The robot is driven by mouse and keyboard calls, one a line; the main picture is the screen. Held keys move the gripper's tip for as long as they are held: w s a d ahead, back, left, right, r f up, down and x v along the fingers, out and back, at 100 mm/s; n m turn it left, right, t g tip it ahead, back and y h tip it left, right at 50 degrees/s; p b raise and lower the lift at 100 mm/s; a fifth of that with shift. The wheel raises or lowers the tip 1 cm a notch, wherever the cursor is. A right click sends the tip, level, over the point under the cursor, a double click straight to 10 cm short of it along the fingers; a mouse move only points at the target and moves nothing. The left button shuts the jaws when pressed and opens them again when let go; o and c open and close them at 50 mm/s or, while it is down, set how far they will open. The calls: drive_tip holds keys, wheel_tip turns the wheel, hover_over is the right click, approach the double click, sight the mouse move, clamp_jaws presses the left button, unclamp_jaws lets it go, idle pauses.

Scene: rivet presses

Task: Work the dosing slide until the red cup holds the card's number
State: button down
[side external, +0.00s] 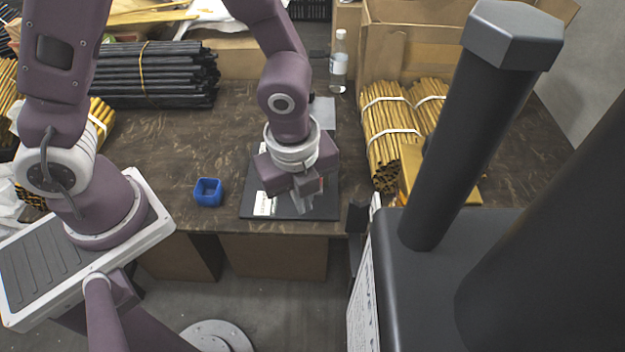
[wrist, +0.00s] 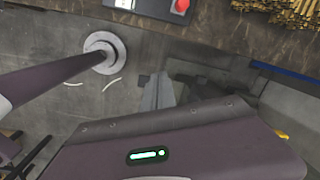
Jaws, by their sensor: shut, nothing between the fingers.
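My gripper (side external: 304,198) is shut and empty, low over a black board (side external: 250,212) at the table's front edge in the side external view. Its grey fingers seem to show together in the wrist view (wrist: 157,94). In the wrist view a red part (wrist: 182,5) sits on a dark grey unit (wrist: 150,9), cut by the top edge. A white printed label (side external: 264,204) lies on the board. The dosing slide and the card's number cannot be made out.
A blue open cup (side external: 208,192) stands on the table left of the board. Bundles of yellow sticks (side external: 385,130) and black rods (side external: 150,75) lie behind. A clear bottle (side external: 338,62) stands at the back. A large dark machine (side external: 470,130) fills the right foreground.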

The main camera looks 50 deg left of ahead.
drive_tip(key=w+a+f+m+t+y, duration=0.1)
drive_tip(key=w+a+f+m, duration=0.5)
drive_tip(key=w+f+m, duration=0.2)
idle(0.4)
drive_tip(key=shift+w+a, duration=1.5)
drive_tip(key=shift+a, duration=0.05)
drive_tip(key=s+d+r, duration=0.3)
drive_tip(key=s+r, duration=0.3)
drive_tip(key=r, duration=0.3)
drive_tip(key=shift+d+r, duration=0.35)
